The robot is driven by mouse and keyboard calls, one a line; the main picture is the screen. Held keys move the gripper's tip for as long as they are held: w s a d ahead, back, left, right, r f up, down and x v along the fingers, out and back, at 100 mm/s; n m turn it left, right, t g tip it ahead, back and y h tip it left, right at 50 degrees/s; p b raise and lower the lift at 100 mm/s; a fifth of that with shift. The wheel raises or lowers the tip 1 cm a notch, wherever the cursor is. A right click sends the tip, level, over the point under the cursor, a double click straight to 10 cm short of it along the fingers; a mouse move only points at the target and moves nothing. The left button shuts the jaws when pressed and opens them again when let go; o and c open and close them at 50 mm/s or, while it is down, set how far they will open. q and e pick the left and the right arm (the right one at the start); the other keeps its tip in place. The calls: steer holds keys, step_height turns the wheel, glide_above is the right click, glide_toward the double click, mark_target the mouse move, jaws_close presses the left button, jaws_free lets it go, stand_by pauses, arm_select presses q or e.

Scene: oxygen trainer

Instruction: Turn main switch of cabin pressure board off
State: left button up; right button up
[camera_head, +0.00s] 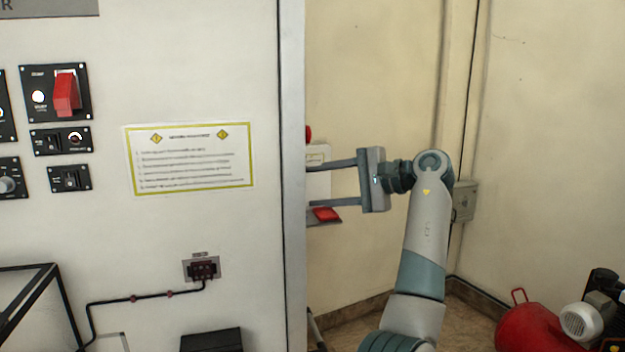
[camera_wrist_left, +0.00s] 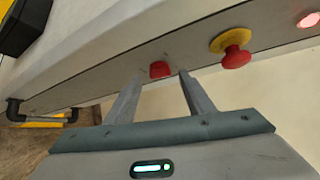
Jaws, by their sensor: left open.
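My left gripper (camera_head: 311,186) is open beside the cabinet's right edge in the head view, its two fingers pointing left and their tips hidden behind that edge. In the left wrist view, a small red switch (camera_wrist_left: 160,69) on a grey panel strip (camera_wrist_left: 115,74) shows between the open fingertips. I cannot tell whether the fingers touch it. A red mushroom button on a yellow collar (camera_wrist_left: 233,56) sits right of it. No readable label shows which board this is. My right gripper is not in view.
The large white cabinet (camera_head: 230,90) fills the left of the head view, with a red switch (camera_head: 67,93) and small panels. A red part (camera_head: 326,214) shows below the lower finger. A red tank (camera_head: 530,328) stands on the floor at lower right.

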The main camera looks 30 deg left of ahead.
arm_select(q)
steer(key=shift+p+x, duration=0.3)
steer(key=shift+x, duration=0.85)
steer(key=c, duration=1)
steer(key=shift+f, duration=0.1)
steer(key=shift+c, duration=0.2)
steer(key=shift+f, duration=0.1)
